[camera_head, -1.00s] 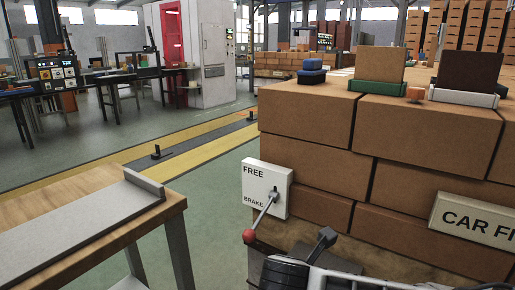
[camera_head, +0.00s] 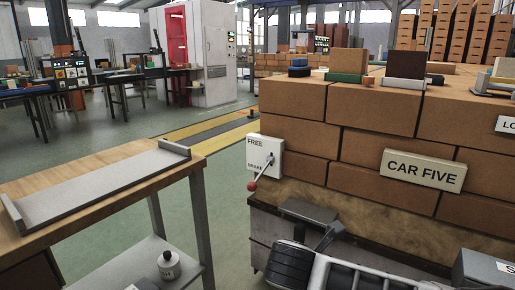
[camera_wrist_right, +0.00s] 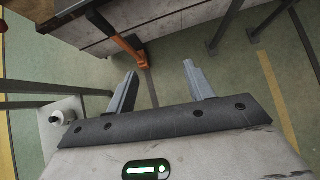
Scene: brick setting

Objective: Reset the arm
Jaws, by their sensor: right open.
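My right gripper (camera_wrist_right: 160,72) is open in the right wrist view, its two grey fingers apart with only green floor between them. Nothing is held. In the head view my right arm (camera_head: 325,272) lies low at the bottom centre, in front of the brick-loaded car. A white FREE/BRAKE plate (camera_head: 264,153) is on the car's left corner. Its lever, with a red knob (camera_head: 252,187), points down and left, on the BRAKE side. My right arm is below and right of this lever, apart from it in the picture. My left gripper is not in view.
A wooden table (camera_head: 100,237) with a grey tray (camera_head: 105,187) stands at left. The bricks (camera_head: 290,103) carry a CAR FIVE sign (camera_head: 423,170). An orange bar (camera_wrist_right: 130,40) shows beyond my fingers. Green floor lies between table and car.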

